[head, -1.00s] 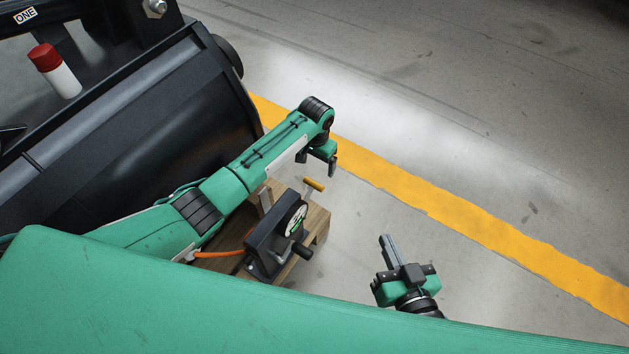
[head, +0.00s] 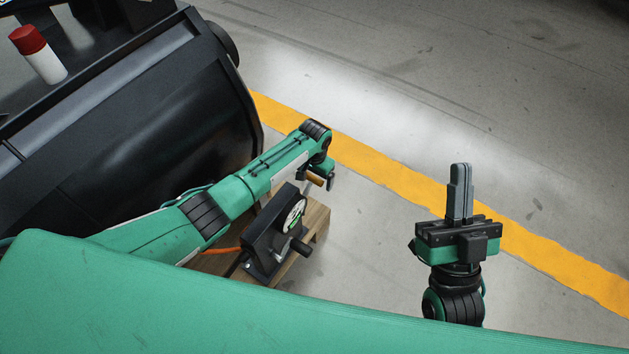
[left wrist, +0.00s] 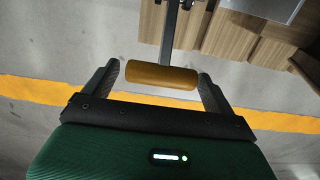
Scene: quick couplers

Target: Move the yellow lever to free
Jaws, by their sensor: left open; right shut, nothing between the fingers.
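The lever is a metal bar with a yellow cylindrical handle (head: 315,180), on a dark device (head: 270,238) with a round dial and a black knob (head: 301,246). In the left wrist view the yellow handle (left wrist: 162,77) lies crosswise between the two fingers of my left gripper (left wrist: 160,85), with a gap at each end. My left gripper (head: 321,178) is open around the handle. The dial (head: 293,214) is too small to read. My right gripper (head: 460,190) is shut and empty, well to the right of the device, fingers pointing up in the picture.
The device stands on a wooden pallet or crate (head: 313,225), with an orange hose (head: 222,250) at its left. A large black machine body (head: 150,110) with a red-and-white cylinder (head: 38,54) is at the left. The floor around the yellow stripe (head: 400,185) is clear.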

